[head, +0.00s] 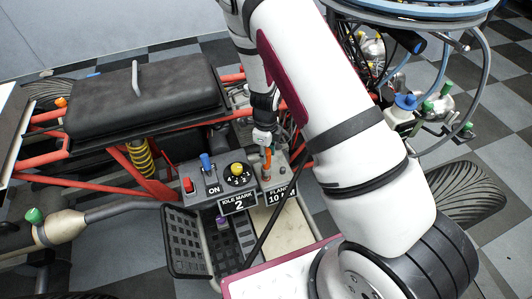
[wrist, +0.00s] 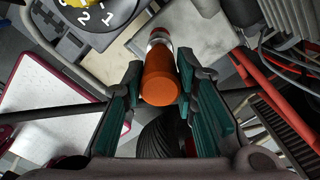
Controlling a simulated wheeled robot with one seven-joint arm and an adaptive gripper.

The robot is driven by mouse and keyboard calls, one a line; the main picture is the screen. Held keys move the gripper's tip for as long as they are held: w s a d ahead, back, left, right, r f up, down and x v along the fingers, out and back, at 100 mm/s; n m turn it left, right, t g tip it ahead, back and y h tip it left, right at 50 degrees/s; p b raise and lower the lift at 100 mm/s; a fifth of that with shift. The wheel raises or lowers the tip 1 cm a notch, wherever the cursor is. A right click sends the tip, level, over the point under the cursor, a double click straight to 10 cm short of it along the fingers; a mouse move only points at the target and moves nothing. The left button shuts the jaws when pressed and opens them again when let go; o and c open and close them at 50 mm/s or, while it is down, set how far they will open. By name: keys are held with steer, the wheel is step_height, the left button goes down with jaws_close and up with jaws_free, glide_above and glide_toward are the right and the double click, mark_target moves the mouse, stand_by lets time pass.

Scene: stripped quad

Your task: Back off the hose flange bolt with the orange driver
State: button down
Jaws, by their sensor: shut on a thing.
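The orange driver (wrist: 166,78) is held between the teal finger pads of my gripper (wrist: 160,72) in the wrist view. A silver collar (wrist: 158,42) shows beyond its handle, with a small dark red part at its far end. In the head view the driver (head: 267,160) is a small orange piece under my gripper (head: 264,139), over the grey panel behind the flange label (head: 281,195). My arm covers part of that area. I cannot make out the flange bolt, nor whether the driver tip touches it.
Left of the driver stand a yellow dial knob (head: 237,169), a blue lever (head: 206,161) and a red switch (head: 187,185). The idle mark sign (head: 238,203) is in front. Red frame tubes (head: 146,180) and a black seat (head: 143,95) lie left; hoses (head: 488,75) hang right.

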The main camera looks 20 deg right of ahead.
steer(key=shift+r, duration=0.3)
steer(key=shift+r+p, duration=1.85)
steer(key=shift+r, duration=0.25)
steer(key=shift+r+n, duration=0.25)
steer(key=shift+n, duration=0.05)
steer(key=s+r+n+p, duration=0.3)
steer(key=r+n+p, duration=0.2)
steer(key=r+n, duration=0.7)
steer(key=s+r+n+p, duration=0.4)
steer(key=r+n+p, duration=0.2)
steer(key=r+n, duration=0.7)
steer(key=shift+s+r+n, duration=0.2)
steer(key=shift+n, duration=0.2)
